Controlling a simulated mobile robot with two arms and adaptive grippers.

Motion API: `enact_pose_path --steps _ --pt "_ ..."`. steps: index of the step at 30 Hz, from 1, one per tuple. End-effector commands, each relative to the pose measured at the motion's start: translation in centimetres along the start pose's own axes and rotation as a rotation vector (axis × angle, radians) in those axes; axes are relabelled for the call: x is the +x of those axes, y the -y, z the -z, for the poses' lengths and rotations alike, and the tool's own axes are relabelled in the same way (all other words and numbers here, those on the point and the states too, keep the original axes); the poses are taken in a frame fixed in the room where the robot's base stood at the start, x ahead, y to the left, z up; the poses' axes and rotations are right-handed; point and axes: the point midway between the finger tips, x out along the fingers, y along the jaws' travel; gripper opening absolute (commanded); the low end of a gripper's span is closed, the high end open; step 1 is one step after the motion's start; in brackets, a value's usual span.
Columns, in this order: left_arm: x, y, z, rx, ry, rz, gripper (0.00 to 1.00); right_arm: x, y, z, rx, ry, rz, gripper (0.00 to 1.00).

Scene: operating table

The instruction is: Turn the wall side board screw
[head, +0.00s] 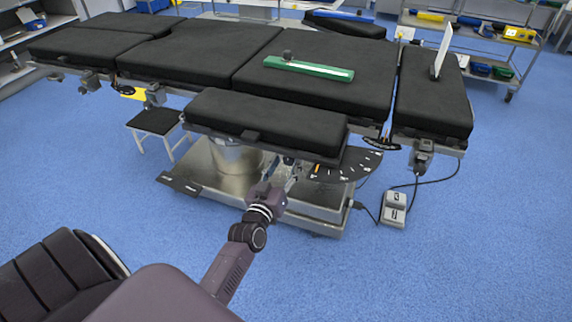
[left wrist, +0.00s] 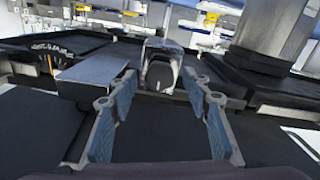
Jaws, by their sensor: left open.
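The side board (head: 265,122) is a black padded board on the near side of the operating table (head: 200,58). My left gripper (head: 281,170) is below its front edge, pointing up toward its underside. In the left wrist view the left gripper (left wrist: 160,88) is open, its blue-padded fingers apart. A grey and black knob-like part (left wrist: 163,70), which looks like the side board screw, stands between and just beyond the fingertips. I cannot tell whether the fingers touch it. In the head view the board and gripper hide this part. My right gripper is not in view.
A black dial plate with white marks (head: 345,166) juts out right of my gripper. The metal table base (head: 305,203) stands beneath. A pedal box (head: 393,208) with cables lies on the blue floor at right. A green-framed strip (head: 308,68) lies on the table.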

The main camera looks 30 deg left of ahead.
Motion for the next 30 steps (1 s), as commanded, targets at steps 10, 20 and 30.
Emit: enact_pose_path --steps 10,20,30 --pt "-2.4 0.0 -0.1 0.001 0.002 0.0 0.45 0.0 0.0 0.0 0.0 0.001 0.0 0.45" --pt "-8.7 0.0 -0.1 0.001 0.003 0.0 0.45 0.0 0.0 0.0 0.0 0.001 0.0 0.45" --pt "-11.9 0.0 0.0 0.0 0.0 0.0 0.45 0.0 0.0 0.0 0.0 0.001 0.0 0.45"
